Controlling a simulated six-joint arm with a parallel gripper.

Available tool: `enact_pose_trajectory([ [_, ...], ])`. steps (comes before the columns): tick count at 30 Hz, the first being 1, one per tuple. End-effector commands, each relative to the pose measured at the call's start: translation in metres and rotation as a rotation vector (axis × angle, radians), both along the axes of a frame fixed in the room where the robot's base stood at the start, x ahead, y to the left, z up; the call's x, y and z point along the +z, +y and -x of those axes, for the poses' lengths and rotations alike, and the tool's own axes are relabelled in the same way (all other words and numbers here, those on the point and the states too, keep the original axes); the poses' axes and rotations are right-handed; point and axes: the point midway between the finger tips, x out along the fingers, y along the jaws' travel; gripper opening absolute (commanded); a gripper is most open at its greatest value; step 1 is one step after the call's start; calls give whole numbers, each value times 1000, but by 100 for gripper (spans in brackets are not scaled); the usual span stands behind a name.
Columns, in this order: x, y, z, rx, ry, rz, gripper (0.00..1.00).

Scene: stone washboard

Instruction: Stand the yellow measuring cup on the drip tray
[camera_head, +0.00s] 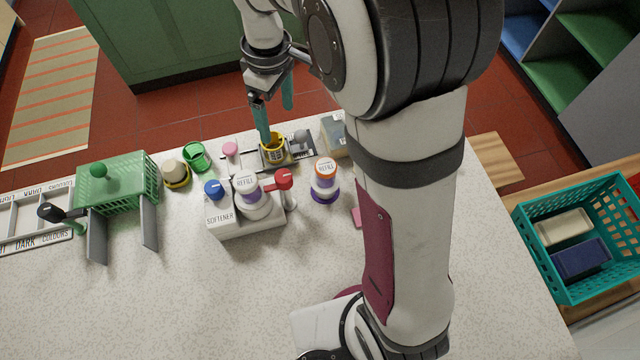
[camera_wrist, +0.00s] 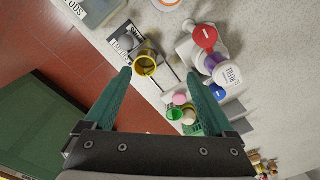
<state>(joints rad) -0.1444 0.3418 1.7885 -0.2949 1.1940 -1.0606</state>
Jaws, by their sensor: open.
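The yellow measuring cup (camera_head: 273,153) appears upright on the dark, thin-framed drip tray (camera_head: 295,160) near the far edge of the counter. In the wrist view the cup (camera_wrist: 145,64) shows its open rim and dark inside, with the tray (camera_wrist: 166,52) beside and under it. My gripper (camera_head: 276,124) is open, its two teal fingers pointing down at the cup. In the head view one finger overlaps the cup's rim. In the wrist view the gripper (camera_wrist: 159,75) has the cup near its left fingertip. Contact cannot be told.
A grey round-topped item (camera_head: 302,136) stands by the cup. A softener stand (camera_head: 240,222) with bottles and a refill bottle (camera_head: 325,182) are nearer. A green cup (camera_head: 195,156), a green basket (camera_head: 118,187) and a pink-topped item (camera_head: 230,149) are left.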

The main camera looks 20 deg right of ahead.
Motion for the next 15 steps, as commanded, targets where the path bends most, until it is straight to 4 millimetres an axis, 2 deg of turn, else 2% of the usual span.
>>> enact_pose_trajectory([
  [1,22,-10,34,-176,2,-16,89],
  [4,47,-23,113,-595,36,-48,89],
  [6,50,-27,164,-863,64,-67,89],
  [9,43,-28,217,-1153,104,-85,89],
  [12,36,-27,243,-1306,128,-91,89],
  [15,33,-27,249,-1345,137,-91,89],
])
